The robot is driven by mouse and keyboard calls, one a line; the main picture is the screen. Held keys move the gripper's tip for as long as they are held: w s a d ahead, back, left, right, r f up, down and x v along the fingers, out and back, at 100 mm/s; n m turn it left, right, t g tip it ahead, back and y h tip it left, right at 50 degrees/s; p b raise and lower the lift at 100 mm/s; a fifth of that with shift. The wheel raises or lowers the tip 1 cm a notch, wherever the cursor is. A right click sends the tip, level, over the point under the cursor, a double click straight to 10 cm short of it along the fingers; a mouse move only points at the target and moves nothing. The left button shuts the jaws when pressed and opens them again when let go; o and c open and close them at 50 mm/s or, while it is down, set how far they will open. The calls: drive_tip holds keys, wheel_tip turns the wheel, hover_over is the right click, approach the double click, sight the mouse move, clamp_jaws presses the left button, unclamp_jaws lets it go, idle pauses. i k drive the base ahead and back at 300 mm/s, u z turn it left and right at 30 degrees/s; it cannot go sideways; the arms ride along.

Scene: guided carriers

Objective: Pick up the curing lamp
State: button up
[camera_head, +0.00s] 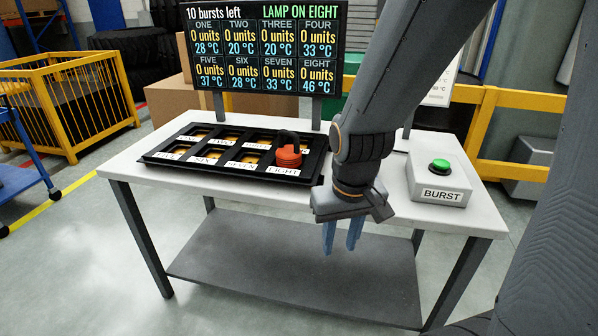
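The curing lamp (288,153) is an orange-red body with a black arched handle. It stands upright on the black tray (150,157), at the near right compartment labelled EIGHT. My gripper (342,240) hangs to the right of the lamp, in front of the table's front edge, with blue fingers pointing down. A narrow gap shows between the fingers, and nothing is seen between them. My gripper is apart from the lamp.
A screen (263,45) behind the tray reads "LAMP ON EIGHT" and "10 bursts left". A box with a green BURST button (439,166) stands at the table's right. The white tabletop (440,218) has bare room around that box. Yellow railings (490,110) stand behind.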

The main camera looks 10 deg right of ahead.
sight(290, 156)
drive_tip(key=k, duration=0.65)
drive_tip(key=u, duration=1.1)
drive_tip(key=i, duration=1.3)
drive_tip(key=z, duration=0.65)
drive_tip(key=i, duration=0.7)
drive_tip(key=z, duration=0.8)
